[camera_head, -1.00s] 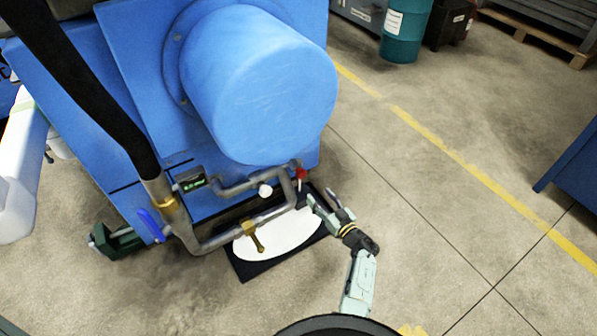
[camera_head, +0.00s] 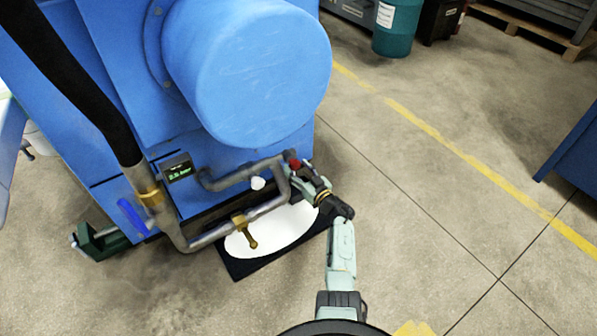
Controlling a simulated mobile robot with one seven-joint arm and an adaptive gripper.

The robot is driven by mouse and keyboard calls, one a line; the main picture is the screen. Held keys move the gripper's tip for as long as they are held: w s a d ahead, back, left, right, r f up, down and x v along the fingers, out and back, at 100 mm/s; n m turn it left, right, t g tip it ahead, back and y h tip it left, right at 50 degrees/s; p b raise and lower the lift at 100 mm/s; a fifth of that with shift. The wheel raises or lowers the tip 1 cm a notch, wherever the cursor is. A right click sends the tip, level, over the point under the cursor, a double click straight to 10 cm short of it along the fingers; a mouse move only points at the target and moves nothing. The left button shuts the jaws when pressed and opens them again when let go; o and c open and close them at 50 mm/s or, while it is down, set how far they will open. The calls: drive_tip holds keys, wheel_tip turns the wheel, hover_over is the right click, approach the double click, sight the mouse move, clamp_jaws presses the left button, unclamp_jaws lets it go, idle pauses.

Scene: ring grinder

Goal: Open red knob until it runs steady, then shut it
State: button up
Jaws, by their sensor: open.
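The red knob (camera_head: 295,164) sits at the right end of the grey pipework, at the lower right of the blue machine. My gripper (camera_head: 302,172) is right at the knob, reaching in from the lower right. Its jaws are open, and the fingertips are partly hidden by the knob and pipe, so I cannot tell whether they touch it. A small dark display (camera_head: 179,171) with green digits is on the left of the pipework. Its digits are too small to read.
A brass lever (camera_head: 244,231) and a white knob (camera_head: 257,183) sit on the pipes. A blue handle (camera_head: 133,214) is at left by the black hose (camera_head: 75,75). A black tray (camera_head: 240,269) with a white oval lies below.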

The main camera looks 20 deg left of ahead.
drive_tip(key=shift+c, duration=0.4)
drive_tip(key=c, duration=1.1)
drive_tip(key=shift+n, duration=0.3)
drive_tip(key=n+b, duration=0.1)
drive_tip(key=n, duration=0.5)
drive_tip(key=shift+d, duration=0.1)
drive_tip(key=n+b, duration=0.1)
drive_tip(key=n, duration=0.2)
drive_tip(key=shift+w+n, duration=0.1)
drive_tip(key=shift+n, duration=0.3)
drive_tip(key=shift+n+b, duration=0.4)
drive_tip(key=shift+n, duration=1.1)
